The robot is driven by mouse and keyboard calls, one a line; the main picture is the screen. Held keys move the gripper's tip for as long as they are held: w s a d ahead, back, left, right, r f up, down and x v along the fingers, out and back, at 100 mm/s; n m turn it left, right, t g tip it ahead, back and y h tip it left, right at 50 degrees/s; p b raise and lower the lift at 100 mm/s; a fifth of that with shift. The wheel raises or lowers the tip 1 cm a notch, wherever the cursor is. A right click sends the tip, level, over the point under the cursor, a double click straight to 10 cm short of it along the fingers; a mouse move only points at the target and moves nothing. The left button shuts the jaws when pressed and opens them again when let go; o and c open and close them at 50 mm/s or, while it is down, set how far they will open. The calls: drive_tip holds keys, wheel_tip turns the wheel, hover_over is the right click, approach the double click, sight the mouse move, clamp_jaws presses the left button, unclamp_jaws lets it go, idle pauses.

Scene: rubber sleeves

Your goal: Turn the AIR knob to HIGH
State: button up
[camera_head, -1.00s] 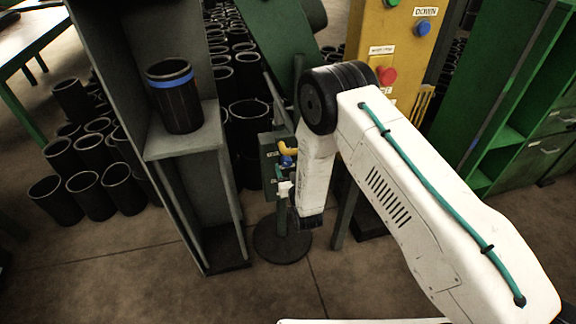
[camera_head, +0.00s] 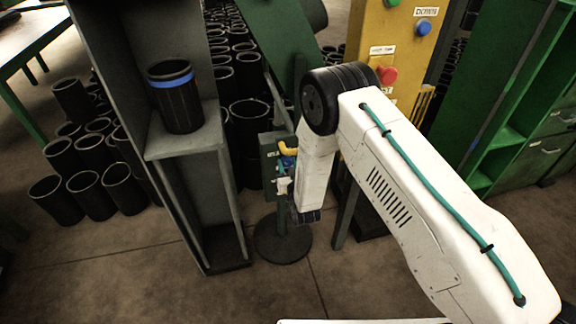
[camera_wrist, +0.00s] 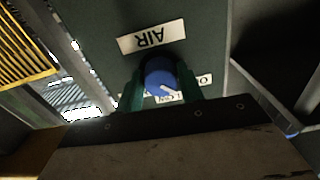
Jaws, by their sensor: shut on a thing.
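The blue AIR knob (camera_wrist: 160,76) sits on a dark green panel (camera_wrist: 105,70) under an upside-down AIR label (camera_wrist: 152,37) in the wrist view. My gripper (camera_wrist: 160,82) has its green fingers on both sides of the knob and is shut on it. A white pointer mark on the knob points toward the lower right of the wrist view. Two white labels near the knob are partly hidden by it and the right finger, so I cannot read them fully. In the head view the small control box (camera_head: 268,160) stands left of my wrist.
A grey shelf (camera_head: 195,140) holding a black sleeve with a blue band (camera_head: 178,100) stands left of the box. A yellow post (camera_head: 400,45) with buttons and green cabinets (camera_head: 500,110) stand to the right. Several black sleeves (camera_head: 85,190) stand on the floor.

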drive_tip(key=m, duration=0.8)
drive_tip(key=shift+m, duration=0.4)
drive_tip(key=m, duration=0.4)
drive_tip(key=shift+m, duration=2.3)
drive_tip(key=shift+s, duration=0.1)
drive_tip(key=o, duration=1)
drive_tip(key=shift+a, duration=0.1)
drive_tip(key=v, duration=0.7)
drive_tip(key=shift+s+r, duration=0.1)
drive_tip(key=shift+s, duration=0.25)
